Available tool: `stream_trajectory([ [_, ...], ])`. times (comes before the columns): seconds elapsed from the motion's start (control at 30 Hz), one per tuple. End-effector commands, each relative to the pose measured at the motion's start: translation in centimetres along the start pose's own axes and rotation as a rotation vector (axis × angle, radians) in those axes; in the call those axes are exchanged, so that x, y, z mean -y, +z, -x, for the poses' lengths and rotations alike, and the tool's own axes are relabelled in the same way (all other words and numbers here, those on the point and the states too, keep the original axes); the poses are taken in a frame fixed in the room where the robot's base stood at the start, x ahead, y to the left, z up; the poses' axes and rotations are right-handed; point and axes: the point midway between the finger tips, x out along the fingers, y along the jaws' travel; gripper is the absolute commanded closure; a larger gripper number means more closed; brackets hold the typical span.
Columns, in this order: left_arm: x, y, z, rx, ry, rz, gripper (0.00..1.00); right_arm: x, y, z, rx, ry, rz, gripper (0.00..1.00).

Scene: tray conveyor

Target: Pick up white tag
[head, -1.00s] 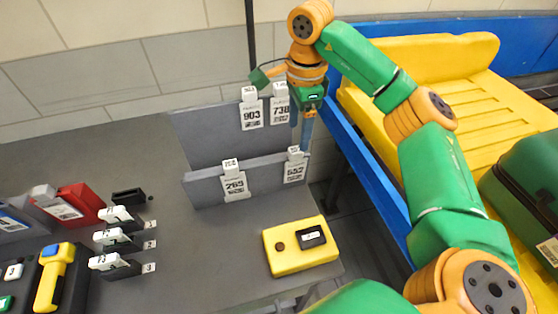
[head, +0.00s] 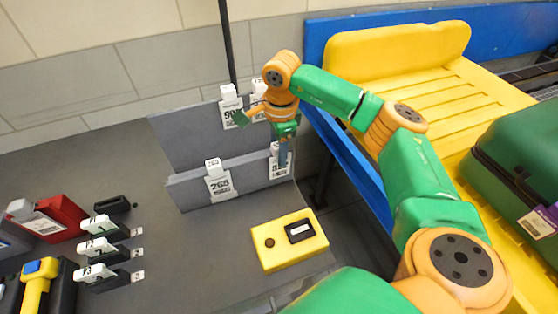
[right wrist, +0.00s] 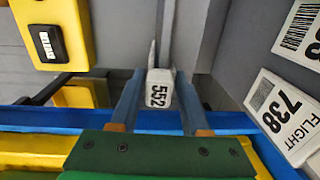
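White tag 552 (right wrist: 158,88) hangs on the grey lower rack panel (head: 240,182). In the right wrist view its top clip is between the two fingers of my right gripper (right wrist: 158,80). The fingers are apart, one on each side, and I see no clear grip on it. In the head view my right gripper (head: 284,156) points down over this tag (head: 277,171) and hides part of it. Another white tag (head: 219,186) hangs to its left. White tag 903 (head: 231,113) and tag 738 (right wrist: 283,115) hang on the upper panel (head: 185,140). My left gripper is not in view.
A yellow box (head: 285,255) with a black display lies in front of the rack. Several small white-topped holders (head: 100,248) and a red case (head: 62,218) stand at left. A blue rail (head: 345,155) and yellow tray (head: 460,100) are at right.

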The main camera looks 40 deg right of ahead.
Motion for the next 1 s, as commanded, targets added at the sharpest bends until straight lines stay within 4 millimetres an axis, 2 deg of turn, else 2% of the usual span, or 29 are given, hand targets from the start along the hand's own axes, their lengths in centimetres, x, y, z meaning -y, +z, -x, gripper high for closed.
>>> stream_trajectory([
  [0.03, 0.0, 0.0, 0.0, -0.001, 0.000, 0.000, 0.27, 0.0, 0.0, 0.0, 0.000, 0.000, 0.000, 0.69],
  [0.13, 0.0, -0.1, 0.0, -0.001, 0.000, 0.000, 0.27, 0.0, 0.0, 0.0, 0.000, 0.000, 0.000, 0.96],
  [0.17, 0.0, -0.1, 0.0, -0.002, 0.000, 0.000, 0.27, 0.0, 0.0, 0.0, 0.000, 0.000, 0.000, 1.00],
  [0.53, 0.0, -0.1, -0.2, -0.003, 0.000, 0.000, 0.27, 0.0, 0.1, 0.6, 0.001, -0.001, 0.000, 1.00],
  [0.67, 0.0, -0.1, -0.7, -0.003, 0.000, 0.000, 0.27, 0.1, 0.1, 2.5, 0.002, -0.004, 0.001, 1.00],
  [0.87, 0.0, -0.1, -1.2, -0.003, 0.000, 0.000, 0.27, 0.1, 0.1, 6.8, 0.003, -0.005, 0.000, 1.00],
  [1.0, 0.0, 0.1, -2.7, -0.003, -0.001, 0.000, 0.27, -2.4, 0.0, 6.7, 0.001, -0.003, 0.004, 1.00],
])
